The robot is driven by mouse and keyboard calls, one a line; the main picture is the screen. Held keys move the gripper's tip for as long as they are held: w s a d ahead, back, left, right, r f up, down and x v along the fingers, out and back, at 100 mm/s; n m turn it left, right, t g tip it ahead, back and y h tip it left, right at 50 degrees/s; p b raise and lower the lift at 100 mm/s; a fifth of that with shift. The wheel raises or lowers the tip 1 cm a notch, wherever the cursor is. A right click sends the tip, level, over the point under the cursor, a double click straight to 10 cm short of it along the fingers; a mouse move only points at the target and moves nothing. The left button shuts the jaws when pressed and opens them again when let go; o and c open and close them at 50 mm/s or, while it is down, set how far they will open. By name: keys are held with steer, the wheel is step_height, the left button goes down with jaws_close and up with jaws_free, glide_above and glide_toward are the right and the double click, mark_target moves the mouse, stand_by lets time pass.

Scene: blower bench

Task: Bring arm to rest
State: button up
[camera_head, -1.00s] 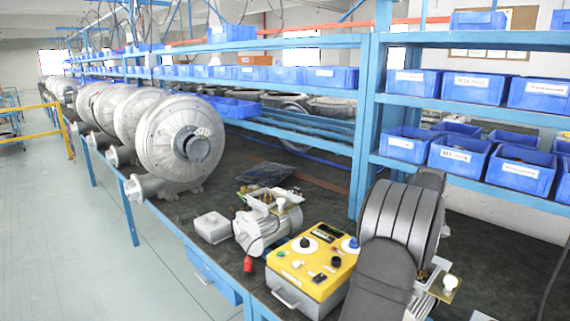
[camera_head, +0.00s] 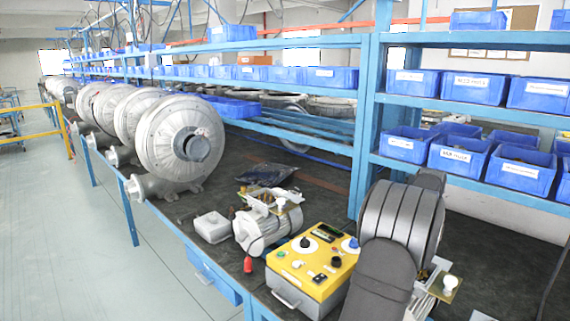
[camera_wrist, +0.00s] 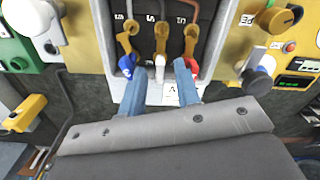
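My gripper (camera_wrist: 158,80) shows in the wrist view with its two blue-grey fingers apart. Nothing is held between them. Beyond the fingertips is an open box (camera_wrist: 162,25) with a dark inside and a pale frame, holding several orange-brown cable ends. A white peg-like piece shows in the gap between the fingers, beyond them. In the head view my dark arm stands at the lower right, over the bench beside the yellow control box (camera_head: 318,273). My fingertips cannot be made out in that view.
A small grey motor (camera_head: 262,232) and a pale grey cover (camera_head: 212,227) lie left of the control box. Large blowers (camera_head: 182,140) line the bench further left. Blue shelves with bins (camera_head: 464,157) stand behind my arm. Dark bench (camera_head: 480,250) is bare at right.

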steer(key=m, duration=0.4)
steer(key=shift+n, duration=0.7)
steer(key=o, duration=1.5)
steer(key=r+n, duration=0.2)
steer(key=d+r+n, duration=0.1)
steer(key=r+n, duration=0.1)
steer(key=r, duration=0.1)
steer(key=r+n, duration=0.2)
steer(key=shift+d+r+n, duration=0.3)
steer(key=shift+d+r, duration=0.05)
steer(key=shift+d, duration=0.05)
steer(key=shift+o, duration=0.2)
step_height(320, 180, up, 11)
steer(key=s+n, duration=0.2)
steer(key=n, duration=0.8)
steer(key=f, duration=1)
steer(key=shift+s+d+f, duration=0.15)
steer(key=shift+d, duration=0.25)
